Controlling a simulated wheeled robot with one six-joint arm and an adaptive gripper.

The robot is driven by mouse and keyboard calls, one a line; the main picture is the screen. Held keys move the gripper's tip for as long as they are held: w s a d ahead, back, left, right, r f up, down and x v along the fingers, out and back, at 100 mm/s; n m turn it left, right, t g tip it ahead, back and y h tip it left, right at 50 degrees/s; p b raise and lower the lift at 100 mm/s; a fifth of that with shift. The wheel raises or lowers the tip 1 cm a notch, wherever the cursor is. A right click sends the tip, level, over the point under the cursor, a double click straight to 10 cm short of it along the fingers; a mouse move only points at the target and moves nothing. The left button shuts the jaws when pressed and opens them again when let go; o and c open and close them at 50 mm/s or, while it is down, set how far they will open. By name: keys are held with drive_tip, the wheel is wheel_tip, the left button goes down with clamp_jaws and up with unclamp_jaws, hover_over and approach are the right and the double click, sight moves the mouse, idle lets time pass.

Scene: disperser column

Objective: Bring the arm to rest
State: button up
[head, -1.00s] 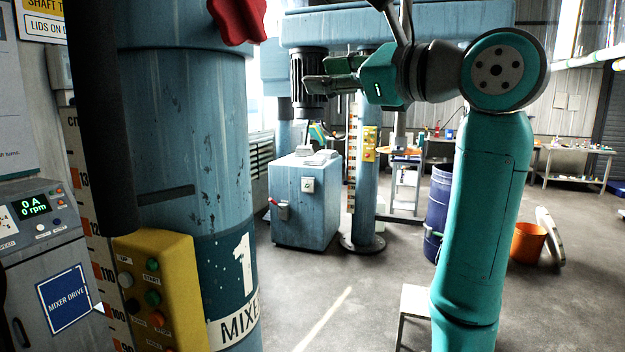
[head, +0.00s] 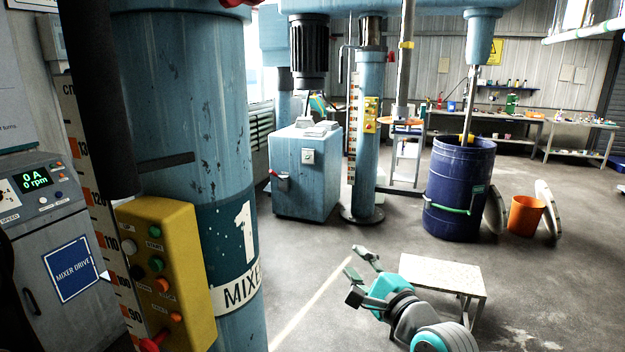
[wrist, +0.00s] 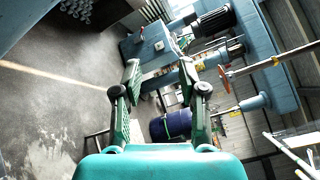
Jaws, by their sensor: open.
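My gripper (head: 358,262) is low in the head view, in front of a small pale bench and above the grey floor. Its two fingers are spread apart with nothing between them. In the wrist view the gripper (wrist: 158,72) also shows open and empty, with both fingers pointing away from the camera. My teal and grey wrist is visible behind the fingers. The rest of the arm is cut off by the lower edge of the head view.
The mixer column (head: 185,120) with a yellow control box (head: 168,270) stands close on the left. A small bench (head: 443,275) is just beyond my gripper. A blue drum (head: 458,190) and an orange bucket (head: 525,215) stand farther back. Open floor (head: 560,300) lies right.

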drive_tip(key=s+d+f+n+h, duration=0.3)
drive_tip(key=s+f, duration=0.9)
drive_tip(key=f, duration=0.1)
drive_tip(key=s+d+f+n+h, duration=0.3)
drive_tip(key=s+d+f, duration=0.1)
drive_tip(key=s+f, duration=0.8)
drive_tip(key=s+d+n+g+h, duration=0.1)
drive_tip(key=s+n, duration=1.1)
drive_tip(key=s, duration=1.7)
drive_tip(key=shift+d+f+g+h, duration=0.2)
drive_tip(key=shift+d+g+h, duration=0.1)
drive_tip(key=shift+d, duration=0.3)
drive_tip(key=shift+s, duration=0.1)
